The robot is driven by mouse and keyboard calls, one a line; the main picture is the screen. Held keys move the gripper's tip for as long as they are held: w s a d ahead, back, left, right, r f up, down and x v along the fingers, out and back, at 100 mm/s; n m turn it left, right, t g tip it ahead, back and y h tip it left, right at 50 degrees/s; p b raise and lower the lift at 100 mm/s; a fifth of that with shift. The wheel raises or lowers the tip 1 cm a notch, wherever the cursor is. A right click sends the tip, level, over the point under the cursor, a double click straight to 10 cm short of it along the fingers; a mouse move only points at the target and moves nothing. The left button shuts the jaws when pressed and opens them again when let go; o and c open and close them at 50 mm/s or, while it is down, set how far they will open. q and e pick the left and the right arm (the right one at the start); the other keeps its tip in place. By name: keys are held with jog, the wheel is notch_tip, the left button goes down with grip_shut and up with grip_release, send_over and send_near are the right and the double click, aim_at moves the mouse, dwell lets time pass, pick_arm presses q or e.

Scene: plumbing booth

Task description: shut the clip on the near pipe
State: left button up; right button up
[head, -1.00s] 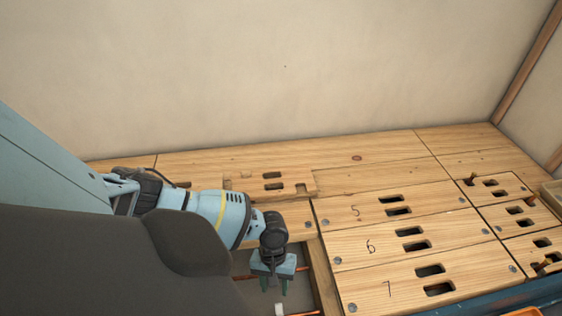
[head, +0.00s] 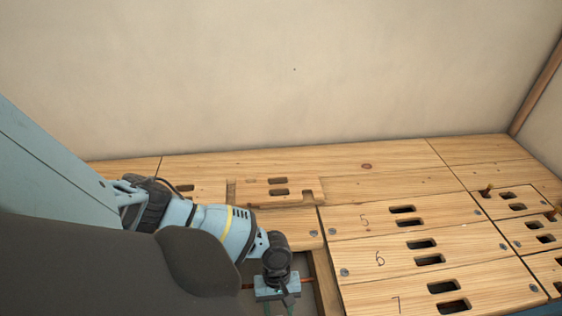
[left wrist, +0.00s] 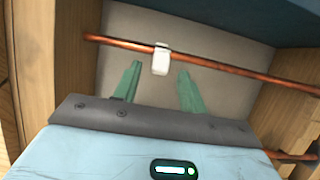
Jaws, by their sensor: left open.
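A white clip (left wrist: 160,60) sits on the copper near pipe (left wrist: 225,68) in the left wrist view. I cannot tell whether the clip is open or shut. My left gripper (left wrist: 159,71) is open, its two green fingers either side of the clip in the picture, with no clear contact. In the head view, my left gripper (head: 279,308) points down into the floor opening at the bottom edge. The clip is out of the head view. My right gripper is not in view.
A second copper pipe (left wrist: 290,156) runs through the opening, and part of it shows in the head view (head: 307,280). A wooden joist (head: 326,284) bounds the opening on the right. Numbered slotted boards (head: 400,250) lie to the right. A plain wall stands behind.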

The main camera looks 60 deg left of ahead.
pick_arm(q)
jog(key=shift+b+x, duration=0.3)
jog(key=shift+x, duration=0.55)
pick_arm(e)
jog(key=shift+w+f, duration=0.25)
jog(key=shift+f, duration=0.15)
pick_arm(q)
jog(key=shift+c, duration=0.3)
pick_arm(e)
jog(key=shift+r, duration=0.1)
